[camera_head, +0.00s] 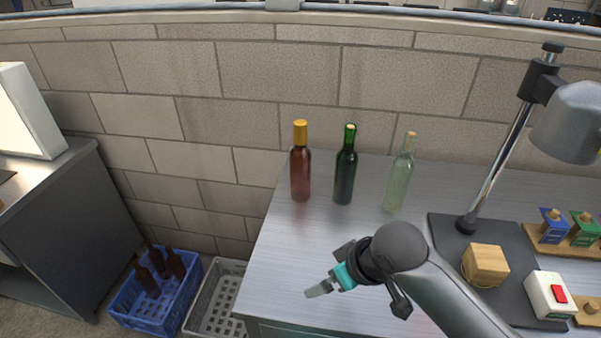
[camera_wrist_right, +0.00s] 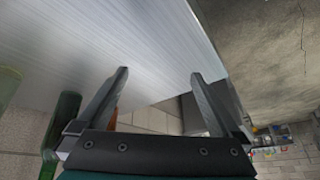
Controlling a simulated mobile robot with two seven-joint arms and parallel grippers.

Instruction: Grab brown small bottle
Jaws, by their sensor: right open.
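A brown bottle (camera_head: 300,177) with an orange-yellow cap stands upright on the metal table at its back left. Several more brown bottles (camera_head: 165,271) lean in a blue crate on the floor. My right gripper (camera_head: 319,289) is over the table's front left part, in front of the standing brown bottle and apart from it. In the right wrist view its fingers (camera_wrist_right: 159,73) are spread with nothing between them. A small orange-brown strip beside the left finger may be the brown bottle. My left gripper is not in view.
A dark green bottle (camera_head: 345,172) and a clear pale green bottle (camera_head: 399,178) stand right of the brown one. A lamp (camera_head: 515,130), a wooden block (camera_head: 485,265) and a red-button box (camera_head: 549,296) occupy the right. A grey crate (camera_head: 212,305) stands beside the blue crate (camera_head: 135,320).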

